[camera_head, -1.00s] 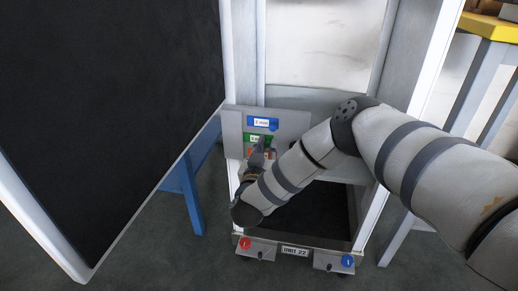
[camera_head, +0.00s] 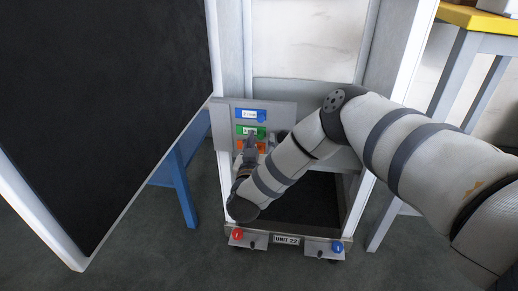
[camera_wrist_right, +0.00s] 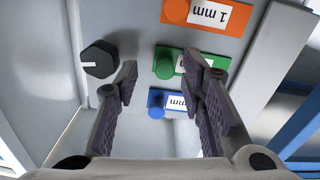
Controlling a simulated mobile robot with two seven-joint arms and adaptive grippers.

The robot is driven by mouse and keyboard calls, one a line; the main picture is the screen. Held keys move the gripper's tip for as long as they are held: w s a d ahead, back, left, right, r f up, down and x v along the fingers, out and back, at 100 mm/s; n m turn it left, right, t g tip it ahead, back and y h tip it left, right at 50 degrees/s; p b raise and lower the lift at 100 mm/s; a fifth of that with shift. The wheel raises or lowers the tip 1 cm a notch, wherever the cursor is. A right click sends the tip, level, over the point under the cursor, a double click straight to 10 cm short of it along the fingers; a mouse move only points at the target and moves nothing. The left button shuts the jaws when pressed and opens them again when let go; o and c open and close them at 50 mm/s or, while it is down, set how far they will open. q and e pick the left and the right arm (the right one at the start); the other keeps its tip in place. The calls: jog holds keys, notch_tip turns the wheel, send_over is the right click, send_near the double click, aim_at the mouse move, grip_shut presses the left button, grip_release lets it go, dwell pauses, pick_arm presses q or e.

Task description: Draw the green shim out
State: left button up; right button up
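The green shim (camera_head: 251,131) sits in the grey panel (camera_head: 286,116), between a blue shim above and an orange shim below. In the right wrist view, the green shim (camera_wrist_right: 182,61) has a round green knob and a white label, partly covered by a finger. My right gripper (camera_wrist_right: 164,75) is open, with its two fingers apart on either side of the green knob. No contact with the knob shows. In the head view my right gripper (camera_head: 249,147) is in front of the panel, just below the green shim. My left gripper is not in view.
The blue shim (camera_head: 249,115) and orange shim (camera_wrist_right: 208,13) are close to the green one. A black knob (camera_wrist_right: 100,59) is on the panel beside my fingers. A large dark board (camera_head: 95,90) stands at left. Red (camera_head: 237,234) and blue (camera_head: 337,247) buttons are at the unit's base.

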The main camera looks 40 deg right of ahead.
jog(key=v, duration=1)
jog(key=shift+s+a, duration=0.25)
jog(key=shift+s, duration=0.05)
